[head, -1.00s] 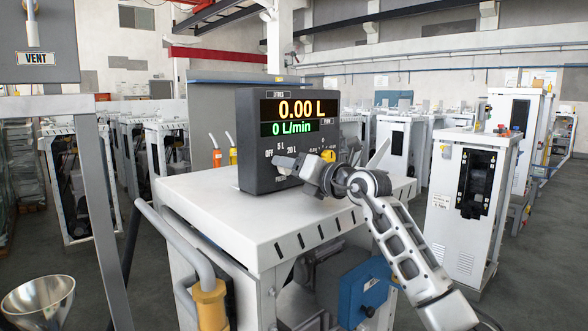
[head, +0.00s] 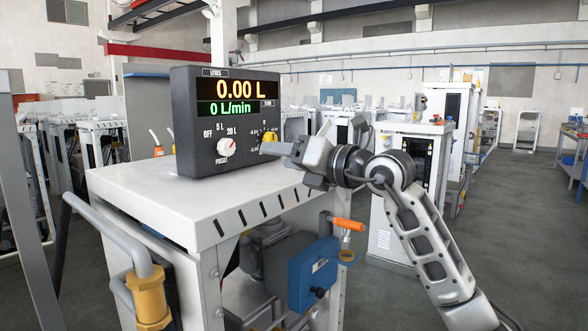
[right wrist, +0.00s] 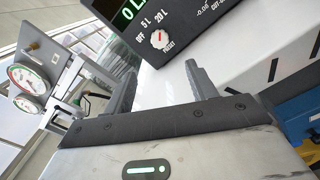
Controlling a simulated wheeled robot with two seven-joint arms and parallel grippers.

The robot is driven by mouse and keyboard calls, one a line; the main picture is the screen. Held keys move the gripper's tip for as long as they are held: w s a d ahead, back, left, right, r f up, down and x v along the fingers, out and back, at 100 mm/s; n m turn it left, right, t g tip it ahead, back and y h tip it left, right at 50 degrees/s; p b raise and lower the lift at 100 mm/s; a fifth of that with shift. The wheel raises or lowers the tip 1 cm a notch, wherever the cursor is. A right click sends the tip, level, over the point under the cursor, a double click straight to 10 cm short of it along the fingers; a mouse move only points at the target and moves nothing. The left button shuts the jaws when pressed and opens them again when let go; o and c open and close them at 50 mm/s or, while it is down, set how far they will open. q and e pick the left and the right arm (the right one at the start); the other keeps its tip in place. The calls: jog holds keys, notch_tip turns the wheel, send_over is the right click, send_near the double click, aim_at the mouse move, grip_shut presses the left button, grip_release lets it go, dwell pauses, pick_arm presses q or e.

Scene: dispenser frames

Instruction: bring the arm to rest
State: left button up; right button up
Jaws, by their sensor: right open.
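My right arm comes in from the right in the head view. Its gripper (head: 284,163) is in front of the right part of the dark display unit (head: 188,125), over the right end of the cabinet top. In the right wrist view the two fingers (right wrist: 162,64) are spread with nothing between them. The white PRESET knob (head: 227,147) is clear of the gripper in the head view; it also shows beyond the fingers in the right wrist view (right wrist: 160,39). A yellow knob (head: 268,136) sits right of it, close behind a fingertip in the picture. My left gripper is out of view.
The white cabinet top (head: 150,195) lies below the gripper. A blue box (head: 312,272) and an orange-handled valve (head: 348,224) are on its right side, near my arm. A yellow-collared nozzle (head: 150,298) is at the front left. Open floor (head: 520,220) lies to the right.

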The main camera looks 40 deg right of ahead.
jog(key=shift+v, duration=0.95)
